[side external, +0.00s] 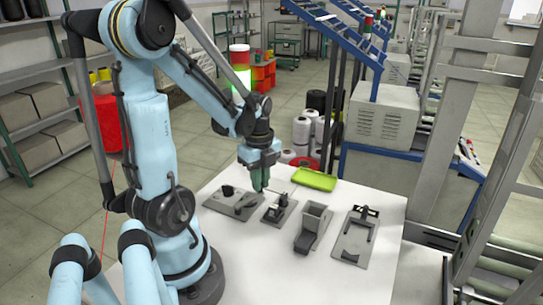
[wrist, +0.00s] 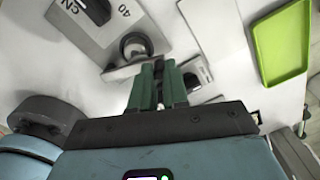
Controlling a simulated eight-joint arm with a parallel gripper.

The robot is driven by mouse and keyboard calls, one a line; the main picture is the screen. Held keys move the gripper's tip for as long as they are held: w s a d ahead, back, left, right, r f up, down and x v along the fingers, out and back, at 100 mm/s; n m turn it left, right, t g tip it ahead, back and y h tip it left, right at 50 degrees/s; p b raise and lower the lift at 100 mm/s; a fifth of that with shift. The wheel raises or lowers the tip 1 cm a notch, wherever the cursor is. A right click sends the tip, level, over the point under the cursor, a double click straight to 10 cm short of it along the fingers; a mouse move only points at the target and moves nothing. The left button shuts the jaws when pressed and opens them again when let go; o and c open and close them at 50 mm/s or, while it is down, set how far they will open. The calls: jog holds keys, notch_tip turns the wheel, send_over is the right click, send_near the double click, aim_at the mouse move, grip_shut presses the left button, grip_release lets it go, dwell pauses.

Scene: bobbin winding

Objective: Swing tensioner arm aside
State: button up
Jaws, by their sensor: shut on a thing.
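A grey plate (side external: 217,203) with a black knob (side external: 227,190) lies at the left of the white table; in the wrist view the plate (wrist: 88,35) shows printed marks, the knob (wrist: 97,10) and a dark round part (wrist: 136,46). The tensioner arm appears to be the grey bar (wrist: 118,73) beside that round part, running to my fingertips. My gripper (side external: 261,186) points down at the plate's right edge. Its green fingers (wrist: 158,68) are close together, shut on what looks like the bar's end. The gripped spot is hidden between the fingers.
A small dark fixture (side external: 280,208) stands just right of my gripper. A lime tray (side external: 314,179) lies behind. The table front is clear.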

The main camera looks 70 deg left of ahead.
jog(key=shift+w+d, duration=0.2)
jog(key=shift+d, duration=0.4)
jog(key=shift+w+d, duration=0.1)
jog(key=shift+d, duration=0.95)
jog(key=shift+s+d, duration=0.2)
jog(key=shift+d, duration=0.35)
jog(key=o, duration=0.6)
